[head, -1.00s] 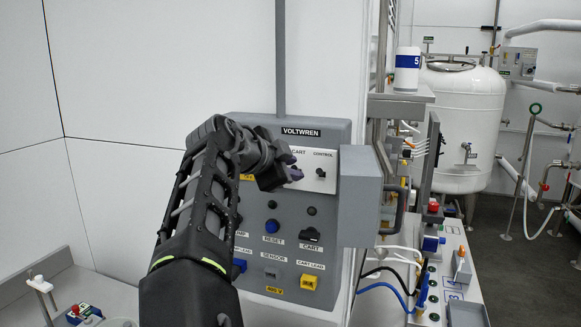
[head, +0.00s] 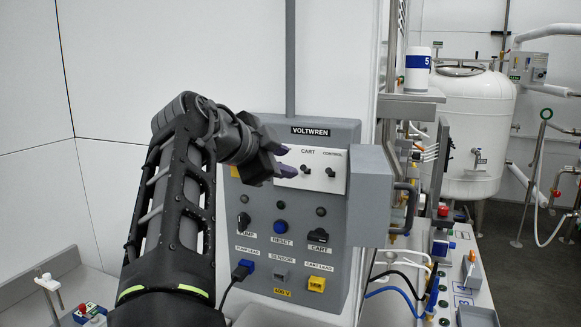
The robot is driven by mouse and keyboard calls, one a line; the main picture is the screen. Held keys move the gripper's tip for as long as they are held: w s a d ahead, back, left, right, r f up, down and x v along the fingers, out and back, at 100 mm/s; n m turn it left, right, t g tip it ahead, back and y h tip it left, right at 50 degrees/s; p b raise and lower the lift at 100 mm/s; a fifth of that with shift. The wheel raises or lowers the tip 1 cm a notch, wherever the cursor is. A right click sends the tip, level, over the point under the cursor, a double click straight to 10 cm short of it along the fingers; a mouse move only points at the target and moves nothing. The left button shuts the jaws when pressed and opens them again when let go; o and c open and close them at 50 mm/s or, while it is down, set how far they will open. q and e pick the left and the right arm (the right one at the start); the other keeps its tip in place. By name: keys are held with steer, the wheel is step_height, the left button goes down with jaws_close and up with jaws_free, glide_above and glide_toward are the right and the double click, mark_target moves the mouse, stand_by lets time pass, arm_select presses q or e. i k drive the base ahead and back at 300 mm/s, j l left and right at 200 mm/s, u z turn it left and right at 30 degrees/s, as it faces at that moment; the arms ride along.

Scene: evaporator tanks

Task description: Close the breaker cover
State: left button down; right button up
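The grey breaker cover (head: 370,196) stands swung open at the right side of the grey VOLTWREN box (head: 345,132). Its handle (head: 405,208) is on its right. The white breaker plate (head: 325,160) is exposed, with a CART switch (head: 305,171) and a CONTROL switch (head: 330,172).
Below the plate are knobs, a blue RESET button (head: 280,227) and a yellow cart lead socket (head: 316,285). Pipes, hoses and a bench crowd the right side past the cover. A white tank (head: 463,130) stands farther back. The white wall at left is bare.

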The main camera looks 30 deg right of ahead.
mark_target(369, 184)
steer(key=k+j, duration=0.1)
steer(key=j, duration=0.25)
steer(key=k+j, duration=0.1)
steer(key=j, duration=0.25)
steer(key=k+j, duration=0.1)
steer(key=j, duration=0.2)
steer(key=k+j, duration=0.15)
steer(key=j, duration=0.2)
